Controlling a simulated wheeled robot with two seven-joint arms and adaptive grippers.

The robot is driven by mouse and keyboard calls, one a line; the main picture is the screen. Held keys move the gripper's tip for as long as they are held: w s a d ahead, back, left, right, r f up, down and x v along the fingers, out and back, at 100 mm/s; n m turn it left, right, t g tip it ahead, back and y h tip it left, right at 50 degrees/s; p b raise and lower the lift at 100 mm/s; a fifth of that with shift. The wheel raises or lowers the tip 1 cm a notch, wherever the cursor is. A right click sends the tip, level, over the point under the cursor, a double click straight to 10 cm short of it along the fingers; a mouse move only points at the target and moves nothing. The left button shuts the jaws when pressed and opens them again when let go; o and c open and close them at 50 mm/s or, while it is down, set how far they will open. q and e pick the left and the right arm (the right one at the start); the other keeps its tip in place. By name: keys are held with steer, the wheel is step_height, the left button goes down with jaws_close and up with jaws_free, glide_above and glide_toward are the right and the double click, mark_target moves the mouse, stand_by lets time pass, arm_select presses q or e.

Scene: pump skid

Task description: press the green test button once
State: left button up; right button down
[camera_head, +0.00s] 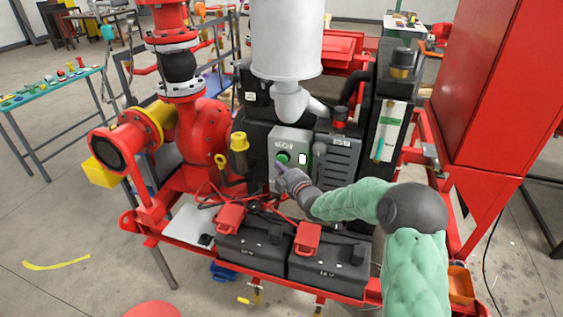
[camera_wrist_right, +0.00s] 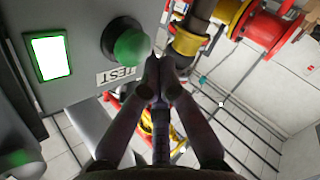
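The green test button (camera_head: 283,157) sits on a grey control box (camera_head: 292,141) at the middle of the pump skid. In the right wrist view the green button (camera_wrist_right: 131,47) is a domed cap in a black collar, above a label reading TEST (camera_wrist_right: 118,75). My right gripper (camera_head: 281,168) is just below the button in the head view. In the right wrist view its fingertips (camera_wrist_right: 160,76) are together and empty, beside the lower right of the cap. I cannot tell whether they touch it. My left gripper is not in view.
A lit white-green display (camera_wrist_right: 50,56) is next to the button on the box. A red pump (camera_head: 205,130) is to the left and a tall red cabinet (camera_head: 497,85) to the right.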

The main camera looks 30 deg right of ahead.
steer(key=s+a+b, duration=0.1)
steer(key=s+a, duration=0.2)
steer(key=shift+s+a+b, duration=0.1)
steer(key=shift+a+b, duration=0.3)
stand_by(0.8)
steer(key=s+a+f+m+g+y, duration=0.1)
steer(key=s+a+f+m+g, duration=0.15)
steer(key=a+f, duration=0.45)
steer(key=s+a+f+m+g+y, duration=0.1)
steer(key=s+a+f+m+g, duration=0.15)
steer(key=f, duration=0.85)
steer(key=s+a+f+m+g+y, duration=0.1)
steer(key=s+a+f+g, duration=0.3)
steer(key=f, duration=0.5)
steer(key=s+a+f+m+g, duration=0.1)
steer(key=s+a+f+g, duration=0.1)
steer(key=s+a+f, duration=0.2)
steer(key=s+a+f+m+g+y, duration=0.1)
steer(key=s+a+f, duration=0.4)
steer(key=s, duration=0.6)
steer(key=s+a+f+m+g+y, duration=0.1)
steer(key=s+a+f+m+g, duration=0.2)
steer(key=s, duration=0.5)
step_height(320, 180, down, 3)
steer(key=shift+s+a+g, duration=0.15)
steer(key=shift+a+g, duration=0.75)
steer(key=shift+a, duration=0.15)
